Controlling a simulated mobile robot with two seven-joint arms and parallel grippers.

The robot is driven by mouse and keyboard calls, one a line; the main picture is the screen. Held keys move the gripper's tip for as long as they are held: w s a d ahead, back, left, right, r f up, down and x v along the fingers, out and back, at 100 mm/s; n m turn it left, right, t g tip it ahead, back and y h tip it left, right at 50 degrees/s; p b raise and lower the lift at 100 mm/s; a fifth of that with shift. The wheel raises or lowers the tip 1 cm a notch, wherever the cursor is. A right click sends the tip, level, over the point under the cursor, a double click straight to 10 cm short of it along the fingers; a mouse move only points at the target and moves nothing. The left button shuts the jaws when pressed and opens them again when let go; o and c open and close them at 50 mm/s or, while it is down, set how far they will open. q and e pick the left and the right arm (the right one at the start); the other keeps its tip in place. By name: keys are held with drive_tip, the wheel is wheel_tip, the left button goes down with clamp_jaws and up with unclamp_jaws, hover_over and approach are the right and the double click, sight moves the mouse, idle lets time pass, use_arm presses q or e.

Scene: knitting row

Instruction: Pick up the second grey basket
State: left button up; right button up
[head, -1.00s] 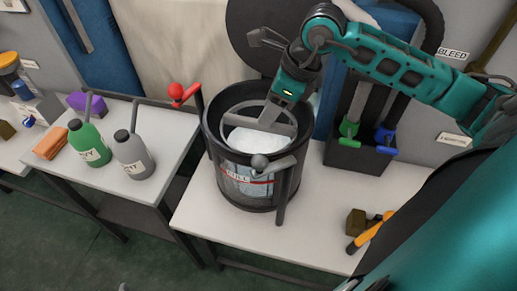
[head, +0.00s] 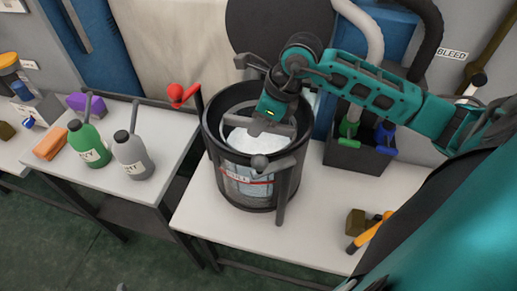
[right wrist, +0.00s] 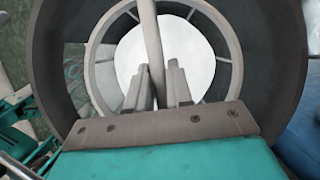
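A grey basket with a round rim and spokes (right wrist: 106,80) sits inside a dark cylindrical vessel (head: 216,155). Something white lies within the basket's ring. Its handle (right wrist: 151,28) is a grey bar arching up toward my right wrist camera. My right gripper (head: 268,128) is low in the mouth of the vessel. In the right wrist view its two fingers (right wrist: 158,85) are close together, one on each side of the handle, and look shut on it. In the head view the fingertips are largely hidden. My left gripper is out of view.
A red-knobbed lever (head: 178,92) and a grey-knobbed post (head: 260,162) stand close to the vessel. A black bin (head: 350,158) with blue and green handles is at right. Green (head: 88,145) and grey (head: 132,155) bottles stand on the left table.

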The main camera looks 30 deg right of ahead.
clamp_jaws()
idle(0.3)
wheel_tip(320, 180, up, 44)
drive_tip(key=p, duration=0.7)
idle(1.2)
idle(0.5)
